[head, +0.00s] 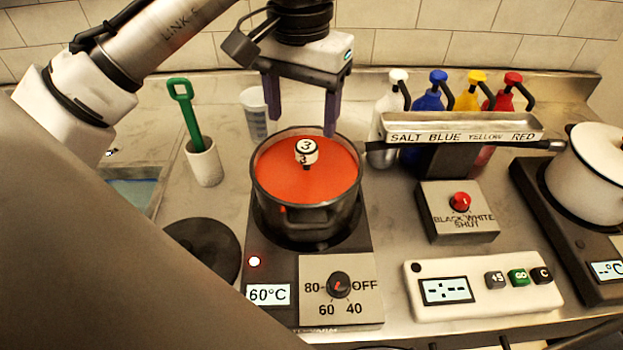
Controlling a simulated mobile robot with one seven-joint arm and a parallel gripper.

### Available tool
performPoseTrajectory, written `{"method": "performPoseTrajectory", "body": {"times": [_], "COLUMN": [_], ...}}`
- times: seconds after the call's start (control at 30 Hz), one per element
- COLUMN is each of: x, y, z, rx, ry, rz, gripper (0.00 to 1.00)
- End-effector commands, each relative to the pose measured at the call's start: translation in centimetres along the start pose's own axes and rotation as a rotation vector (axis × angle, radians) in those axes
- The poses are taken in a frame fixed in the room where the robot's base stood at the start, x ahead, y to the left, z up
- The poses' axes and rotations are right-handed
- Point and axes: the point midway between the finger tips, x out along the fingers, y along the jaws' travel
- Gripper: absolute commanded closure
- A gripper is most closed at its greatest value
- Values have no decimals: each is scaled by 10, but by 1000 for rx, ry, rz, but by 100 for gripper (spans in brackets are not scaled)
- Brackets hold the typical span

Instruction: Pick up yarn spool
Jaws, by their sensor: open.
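A small white piece with black "3" marks and a dark stem (306,151) stands up out of the orange-red liquid (275,180) in a metal pot (303,218). It may be part of the yarn spool; no yarn shows, and anything under the surface is hidden. My gripper (302,127) points down with its two dark fingers apart and nothing between them. In the head view its fingertips appear near the pot's far rim, above the white piece and apart from it.
The pot sits on a hot plate reading 60°C (268,295). A cup with a green-handled tool (204,163) and a clear cup (254,112) stand left. Colored bottles and a labelled rack (460,128), a switch box (458,222), a timer (480,285) and a white pot (590,175) stand right.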

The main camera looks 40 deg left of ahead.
Motion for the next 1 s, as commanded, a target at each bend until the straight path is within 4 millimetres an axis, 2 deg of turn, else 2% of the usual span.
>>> {"method": "performPoseTrajectory", "body": {"times": [0.03,0.2,0.47,0.7,0.83,1.0], "x": [12,40,59,94,104,106], "y": [0,0,1,6,6,6], "z": [0,0,-1,-4,-4,-4], "rx": [4,-2,0,-1,0,0], "ry": [-1,-1,-1,-2,0,1], "rz": [5,-1,-1,0,0,0], "gripper": [35,35,35,35,35,35]}}
